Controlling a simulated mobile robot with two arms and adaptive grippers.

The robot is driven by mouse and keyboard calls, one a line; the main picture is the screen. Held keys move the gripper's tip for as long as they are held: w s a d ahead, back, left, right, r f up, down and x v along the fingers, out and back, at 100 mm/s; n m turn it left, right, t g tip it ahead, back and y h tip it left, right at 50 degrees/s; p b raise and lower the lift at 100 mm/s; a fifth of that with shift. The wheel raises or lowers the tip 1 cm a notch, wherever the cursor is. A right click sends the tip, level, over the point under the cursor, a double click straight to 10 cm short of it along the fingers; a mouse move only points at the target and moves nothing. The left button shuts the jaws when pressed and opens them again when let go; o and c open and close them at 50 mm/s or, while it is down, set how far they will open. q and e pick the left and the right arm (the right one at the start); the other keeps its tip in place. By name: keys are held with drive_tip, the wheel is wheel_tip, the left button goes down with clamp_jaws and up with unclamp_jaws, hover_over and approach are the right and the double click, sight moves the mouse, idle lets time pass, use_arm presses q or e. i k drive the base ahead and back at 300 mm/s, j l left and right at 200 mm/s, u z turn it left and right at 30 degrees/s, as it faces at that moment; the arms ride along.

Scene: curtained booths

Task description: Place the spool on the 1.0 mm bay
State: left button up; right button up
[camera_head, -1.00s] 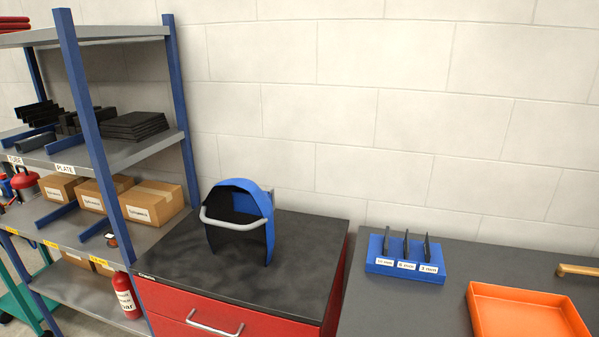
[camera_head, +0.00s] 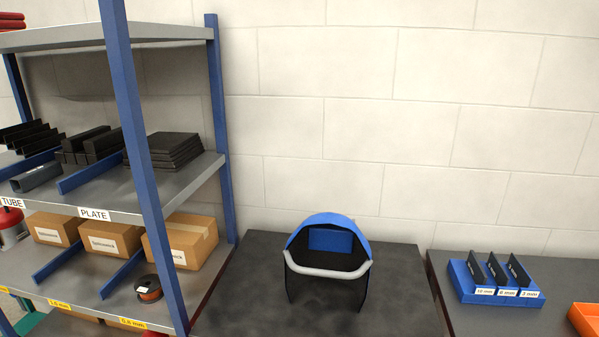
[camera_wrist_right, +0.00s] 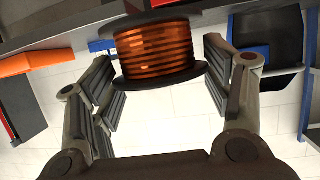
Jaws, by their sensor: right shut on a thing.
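A spool (camera_wrist_right: 155,50) of copper-coloured wire with black flanges is held between the fingers of my right gripper (camera_wrist_right: 160,82) in the right wrist view. A second, smaller-looking copper spool (camera_head: 149,289) sits on the lower shelf in the head view, behind a yellow label (camera_head: 133,324) reading 0.8 mm. Left of it, past a blue divider (camera_head: 121,278), is a bare bay (camera_head: 83,290). Its yellow label (camera_head: 58,305) is small and appears to read 1.0 mm. Neither of my grippers shows in the head view.
Cardboard boxes (camera_head: 110,238) stand behind the bays, and a blue shelf post (camera_head: 143,160) rises in front. A blue rack (camera_head: 495,284) and an orange tray (camera_head: 586,318) are at the right.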

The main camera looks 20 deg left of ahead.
sight(81, 279)
drive_tip(key=j+z, duration=0.2)
drive_tip(key=j, duration=2.35)
drive_tip(key=k+j+z, duration=0.1)
drive_tip(key=j, duration=0.4)
drive_tip(key=k+j, duration=0.1)
drive_tip(key=j, duration=0.4)
drive_tip(key=k+j, duration=0.1)
drive_tip(key=j, duration=0.45)
drive_tip(key=k+j+z, duration=0.1)
drive_tip(key=j, duration=0.4)
drive_tip(key=k+j, duration=0.1)
drive_tip(key=j, duration=0.4)
